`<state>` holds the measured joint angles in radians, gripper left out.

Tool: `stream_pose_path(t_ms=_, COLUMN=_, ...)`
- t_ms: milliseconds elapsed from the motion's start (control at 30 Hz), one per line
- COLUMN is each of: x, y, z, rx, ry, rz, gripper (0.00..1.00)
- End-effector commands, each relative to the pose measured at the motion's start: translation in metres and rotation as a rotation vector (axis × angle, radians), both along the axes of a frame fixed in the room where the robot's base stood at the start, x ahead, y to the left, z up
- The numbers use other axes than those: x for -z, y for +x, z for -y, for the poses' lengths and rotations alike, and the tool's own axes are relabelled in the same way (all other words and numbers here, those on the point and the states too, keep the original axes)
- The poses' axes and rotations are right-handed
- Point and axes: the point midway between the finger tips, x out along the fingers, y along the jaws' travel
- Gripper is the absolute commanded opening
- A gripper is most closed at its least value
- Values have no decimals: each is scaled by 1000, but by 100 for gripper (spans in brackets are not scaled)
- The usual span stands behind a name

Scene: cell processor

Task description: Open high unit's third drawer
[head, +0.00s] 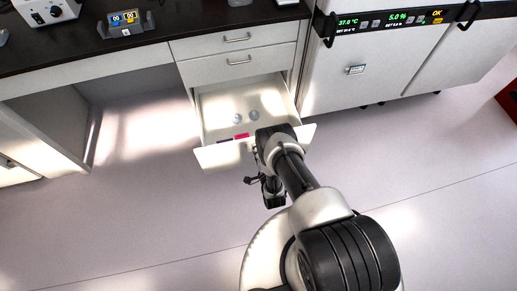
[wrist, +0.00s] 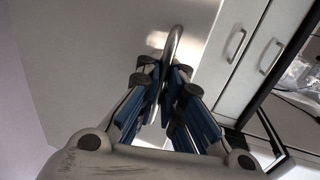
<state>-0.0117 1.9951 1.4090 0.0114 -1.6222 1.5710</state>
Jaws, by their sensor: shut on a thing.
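The third drawer (head: 211,154) of the high unit is pulled well out in the head view. Its inside shows two small round clear items (head: 245,116) and a pink item and a purple item near the front panel. In the wrist view my gripper (wrist: 164,80) is shut on the metal drawer handle (wrist: 174,42), which rises between the blue-padded fingers. In the head view my arm covers the right part of the drawer front and hides the handle there.
Two shut drawers with bar handles (head: 238,60) sit above the open one. Incubator units (head: 362,60) with green displays stand to the right. A dark counter (head: 180,18) runs along the top. The floor (head: 130,225) in front is clear.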

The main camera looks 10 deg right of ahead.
Motion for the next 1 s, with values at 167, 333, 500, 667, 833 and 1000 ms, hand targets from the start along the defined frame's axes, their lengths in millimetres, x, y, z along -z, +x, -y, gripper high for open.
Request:
stream_pose_path(t_ms=167, x=-2, y=2, z=0, rx=0, ry=0, rz=7, gripper=8)
stream_pose_path(t_ms=333, x=-2, y=1, z=0, rx=0, ry=0, rz=5, gripper=15)
stream_pose_path(t_ms=500, x=-1, y=1, z=0, rx=0, ry=0, rz=3, gripper=15)
stream_pose_path(t_ms=667, x=-2, y=-8, z=0, rx=0, ry=0, rz=1, gripper=15)
stream_pose_path(t_ms=833, x=-7, y=-35, z=0, rx=0, ry=0, rz=-2, gripper=15)
stream_pose_path(t_ms=1000, x=-13, y=-60, z=0, rx=0, ry=0, rz=1, gripper=15)
